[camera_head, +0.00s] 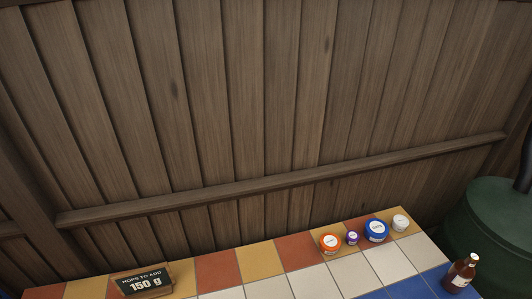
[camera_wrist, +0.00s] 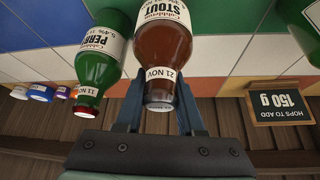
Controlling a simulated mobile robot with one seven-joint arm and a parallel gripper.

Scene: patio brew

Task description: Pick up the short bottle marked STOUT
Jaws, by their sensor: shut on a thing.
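The brown bottle marked STOUT (camera_wrist: 165,42) is in the middle of the wrist view, with a white main label and a neck tag reading 21 NOV. My gripper (camera_wrist: 160,103) is shut on it near its neck, one finger on each side. The view is upside down, and I cannot tell whether the bottle's base touches the tiles. My gripper does not show in the head view.
A green bottle (camera_wrist: 97,68), its label partly readable as PERR, stands close beside the held bottle. Several small jars (camera_head: 331,243) and a HOPS TO ADD 150 g sign (camera_head: 142,282) line the counter's back. Another brown bottle (camera_head: 461,272) stands at right, near a green vessel (camera_head: 490,225).

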